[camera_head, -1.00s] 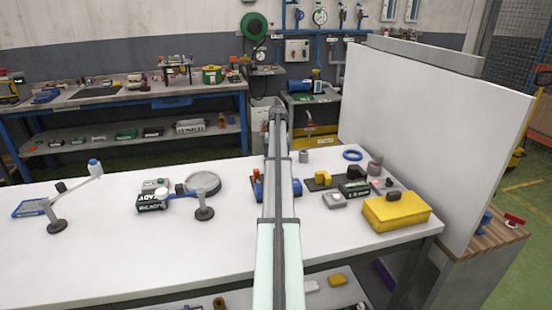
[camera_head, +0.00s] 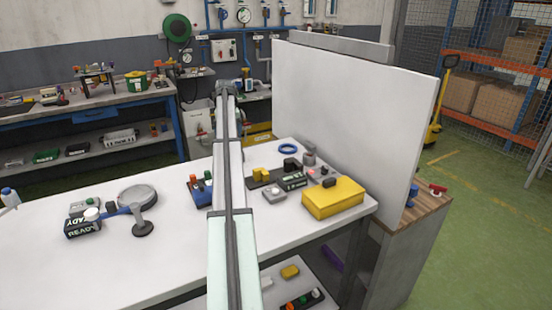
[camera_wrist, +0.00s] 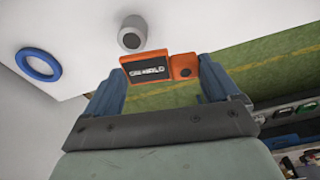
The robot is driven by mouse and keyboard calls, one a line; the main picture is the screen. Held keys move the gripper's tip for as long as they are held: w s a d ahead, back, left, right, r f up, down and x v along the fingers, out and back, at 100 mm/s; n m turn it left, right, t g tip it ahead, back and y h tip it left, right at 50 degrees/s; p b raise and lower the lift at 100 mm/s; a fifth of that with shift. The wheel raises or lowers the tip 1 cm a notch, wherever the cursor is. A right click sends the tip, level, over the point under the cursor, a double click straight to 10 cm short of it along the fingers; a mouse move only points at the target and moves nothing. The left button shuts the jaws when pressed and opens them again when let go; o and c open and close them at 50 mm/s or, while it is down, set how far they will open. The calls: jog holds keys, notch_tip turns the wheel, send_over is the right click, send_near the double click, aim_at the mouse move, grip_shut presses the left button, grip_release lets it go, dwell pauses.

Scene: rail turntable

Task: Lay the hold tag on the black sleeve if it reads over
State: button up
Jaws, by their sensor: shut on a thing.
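In the wrist view my gripper (camera_wrist: 160,78) is shut on an orange tag (camera_wrist: 146,70) with a black label. Its white lettering seems to end in "HOLD". The tag is clear of the table, near its edge. I cannot tell which thing is the black sleeve.
A yellow box (camera_head: 333,197), a blue ring (camera_head: 288,148) and a grey cylinder (camera_head: 309,158) crowd the table's right end, before a tall white panel (camera_head: 350,110). A black READY block (camera_head: 83,228) and magnifier (camera_head: 137,197) stand left. The front middle of the table is bare.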

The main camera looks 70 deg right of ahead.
jog(key=s+d+r+m, duration=0.1)
jog(key=s+d+r, duration=0.15)
jog(key=s, duration=0.95)
notch_tip(320, 180, up, 3)
jog(key=n, duration=0.3)
send_over(288, 160)
jog(key=shift+s+a+f, duration=0.1)
jog(key=shift+s+f, duration=0.05)
jog(key=shift+f, duration=2.35)
jog(key=shift+s+a+f, duration=0.1)
jog(key=shift+s+f, duration=0.05)
jog(key=shift+f, duration=2.35)
jog(key=shift+f, duration=0.15)
jog(key=o, duration=0.7)
jog(key=shift+o, duration=0.2)
